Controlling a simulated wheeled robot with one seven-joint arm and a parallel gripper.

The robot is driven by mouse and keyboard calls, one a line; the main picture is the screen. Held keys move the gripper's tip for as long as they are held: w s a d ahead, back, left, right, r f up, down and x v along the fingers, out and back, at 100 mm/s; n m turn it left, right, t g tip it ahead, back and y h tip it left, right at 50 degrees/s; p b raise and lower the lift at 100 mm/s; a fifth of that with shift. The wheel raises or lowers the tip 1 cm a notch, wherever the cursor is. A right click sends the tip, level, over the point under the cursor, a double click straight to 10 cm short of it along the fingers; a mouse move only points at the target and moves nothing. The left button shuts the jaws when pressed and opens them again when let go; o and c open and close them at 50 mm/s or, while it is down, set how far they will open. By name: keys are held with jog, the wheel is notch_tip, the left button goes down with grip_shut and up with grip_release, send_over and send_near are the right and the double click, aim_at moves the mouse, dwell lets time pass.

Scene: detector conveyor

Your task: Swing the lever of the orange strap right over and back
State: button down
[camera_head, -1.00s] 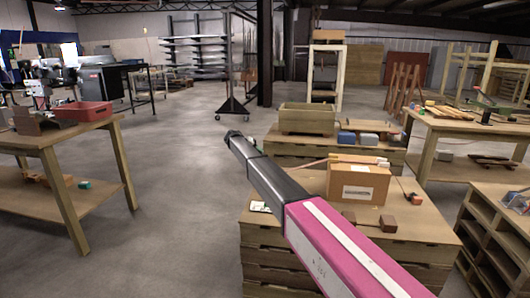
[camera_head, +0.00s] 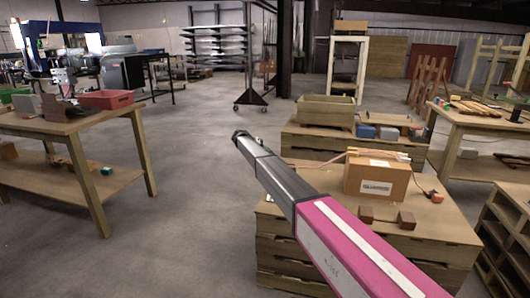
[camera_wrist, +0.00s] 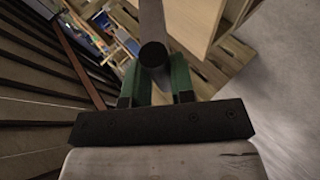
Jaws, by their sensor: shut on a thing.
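My gripper (camera_wrist: 155,85) has green fingers on either side of a dark grey round rod (camera_wrist: 153,52), shut on it. The rod's round end faces the wrist camera and its far end runs out of the top of that view. In the head view my gripper (camera_head: 241,137) is small at the far end of my arm, above the open floor and left of the pallet stack. I cannot make out an orange strap or its lever for sure. A small orange-red thing (camera_head: 436,197) lies right of the cardboard box (camera_head: 377,180), apart from my gripper.
The cardboard box stands on a pallet stack (camera_head: 440,236) with brown wooden blocks (camera_head: 406,219) in front. A wooden crate (camera_head: 326,110) sits behind. A table (camera_head: 115,120) with a red bin (camera_head: 107,99) stands at left. The floor (camera_head: 195,200) between is clear.

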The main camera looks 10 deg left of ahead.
jog(key=shift+d+f, duration=0.1)
jog(key=shift+f, duration=0.05)
jog(key=c, duration=1)
grip_release()
jog(key=shift+o, duration=0.2)
jog(key=v, duration=1.1)
jog(key=shift+f, duration=0.1)
